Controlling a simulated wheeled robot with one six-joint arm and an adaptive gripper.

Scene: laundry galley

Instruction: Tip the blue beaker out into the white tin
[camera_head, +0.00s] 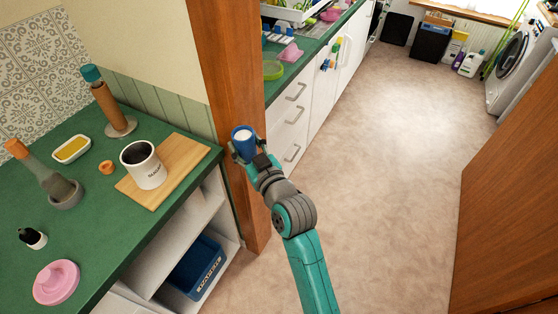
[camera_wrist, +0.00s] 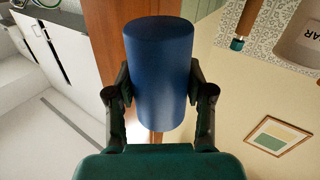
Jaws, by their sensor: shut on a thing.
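The blue beaker (camera_head: 243,146) is held upright by my gripper (camera_head: 244,153), in front of the wooden post and right of the green counter's edge. Something white shows inside its top. In the wrist view the beaker (camera_wrist: 160,75) stands between the two fingers of my gripper (camera_wrist: 160,103), which touch its sides. The white tin (camera_head: 146,170) stands on a wooden board (camera_head: 180,165) on the counter, left of my gripper. It has dark lettering and its inside looks dark. Part of the tin (camera_wrist: 300,40) also shows at the wrist view's right edge.
The wooden post (camera_head: 228,80) rises close behind the beaker. The floor (camera_head: 370,160) to the right is clear.

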